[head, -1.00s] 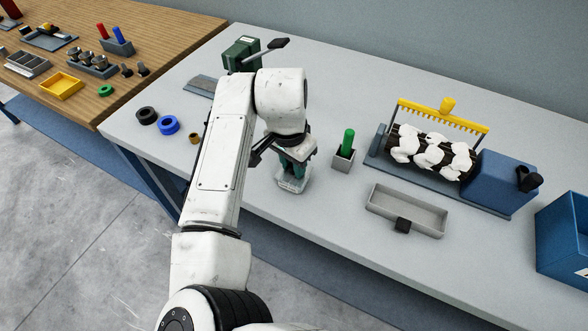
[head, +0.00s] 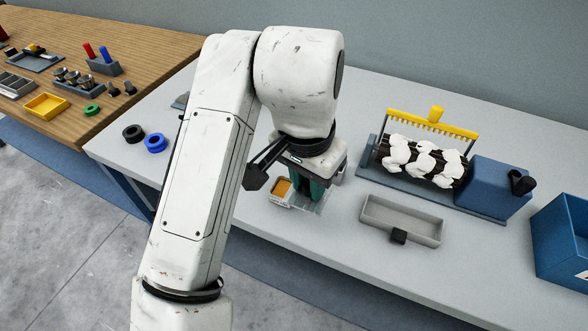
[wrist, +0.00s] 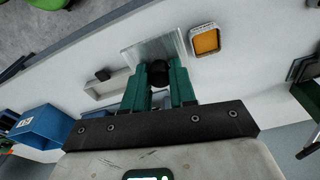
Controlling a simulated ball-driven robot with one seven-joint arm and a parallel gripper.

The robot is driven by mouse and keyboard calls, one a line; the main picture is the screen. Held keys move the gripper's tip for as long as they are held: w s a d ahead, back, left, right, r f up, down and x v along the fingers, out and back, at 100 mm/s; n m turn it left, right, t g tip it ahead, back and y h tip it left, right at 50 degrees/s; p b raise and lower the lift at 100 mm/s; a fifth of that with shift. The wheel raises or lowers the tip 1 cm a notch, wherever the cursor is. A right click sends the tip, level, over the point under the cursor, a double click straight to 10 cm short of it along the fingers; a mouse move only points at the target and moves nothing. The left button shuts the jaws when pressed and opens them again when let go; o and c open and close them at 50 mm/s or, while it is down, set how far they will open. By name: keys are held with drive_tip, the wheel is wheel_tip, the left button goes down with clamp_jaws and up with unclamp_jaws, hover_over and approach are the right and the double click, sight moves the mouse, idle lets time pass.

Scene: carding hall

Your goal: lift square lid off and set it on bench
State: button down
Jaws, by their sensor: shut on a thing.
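My gripper (head: 312,190) is shut on the black knob of the square lid (wrist: 150,50), a pale, glassy grey plate. In the wrist view the green fingers of my gripper (wrist: 159,76) close on the knob from both sides. The lid hangs clear of the small square box (wrist: 192,46), off to one side of it. The box stands open on the grey bench (head: 350,255) and shows an orange filling; it also appears in the head view (head: 271,194). My gripper partly hides the lid in the head view.
A grey tray with a black tab (head: 400,220) lies right of my gripper. Behind it stands a carding roller (head: 425,160) with a yellow comb and blue housing. A blue bin (head: 562,235) is far right. Bare bench lies in front of the tray.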

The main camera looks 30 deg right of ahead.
sight(318, 204)
drive_tip(key=s, duration=0.1)
drive_tip(key=s+r, duration=0.1)
drive_tip(key=s, duration=0.1)
drive_tip(key=shift+a+r, duration=0.15)
drive_tip(key=shift+r, duration=0.05)
drive_tip(key=shift+s+r+p, duration=0.15)
drive_tip(key=shift+r+p, duration=0.4)
drive_tip(key=shift+p, duration=0.05)
